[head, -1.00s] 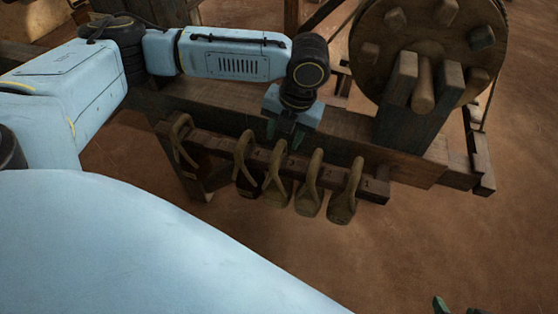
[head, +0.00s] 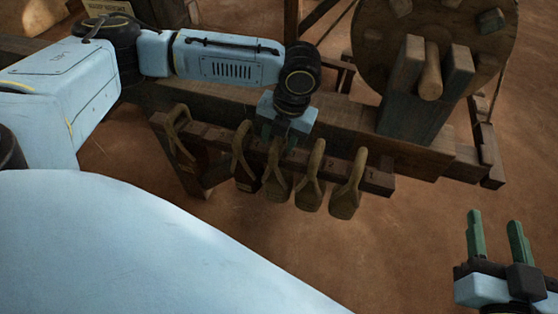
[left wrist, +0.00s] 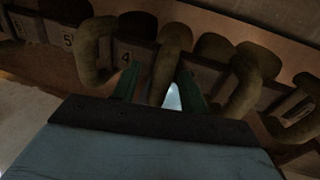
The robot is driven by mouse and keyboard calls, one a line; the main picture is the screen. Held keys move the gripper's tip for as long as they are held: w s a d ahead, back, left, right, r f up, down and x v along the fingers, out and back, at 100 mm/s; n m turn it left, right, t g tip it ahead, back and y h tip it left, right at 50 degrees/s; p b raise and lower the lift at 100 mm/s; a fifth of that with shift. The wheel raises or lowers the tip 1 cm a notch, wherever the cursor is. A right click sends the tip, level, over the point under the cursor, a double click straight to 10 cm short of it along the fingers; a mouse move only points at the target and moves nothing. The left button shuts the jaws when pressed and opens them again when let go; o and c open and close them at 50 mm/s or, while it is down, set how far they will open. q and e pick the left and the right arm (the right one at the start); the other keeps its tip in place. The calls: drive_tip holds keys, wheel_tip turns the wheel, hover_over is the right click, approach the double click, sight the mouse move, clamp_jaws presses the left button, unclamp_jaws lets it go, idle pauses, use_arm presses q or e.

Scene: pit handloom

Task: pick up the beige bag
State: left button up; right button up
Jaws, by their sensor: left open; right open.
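Several brownish bags with looped handles hang in a row from a wooden rail (head: 219,137). In the dim light I cannot tell which one is the beige bag. My left gripper (head: 279,143) is open above the middle bag (head: 278,186), its green fingers near that bag's handle. In the left wrist view one looped handle (left wrist: 173,52) rises between the open fingers (left wrist: 157,76), and other handles lie to either side. No bag is gripped. My right gripper (head: 495,216) is open and empty at the lower right, away from the bags.
A thick wooden beam (head: 230,98) runs behind the rail. A large pegged wheel (head: 380,50) and its upright supports stand to the right of the bags. Number labels (left wrist: 126,57) mark the rail. The brown floor (head: 400,250) in front is clear.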

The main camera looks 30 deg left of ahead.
use_arm(q)
drive_tip(key=shift+f, duration=0.1)
drive_tip(key=shift+c, duration=0.3)
clamp_jaws()
idle(1.1)
drive_tip(key=shift+w, duration=0.1)
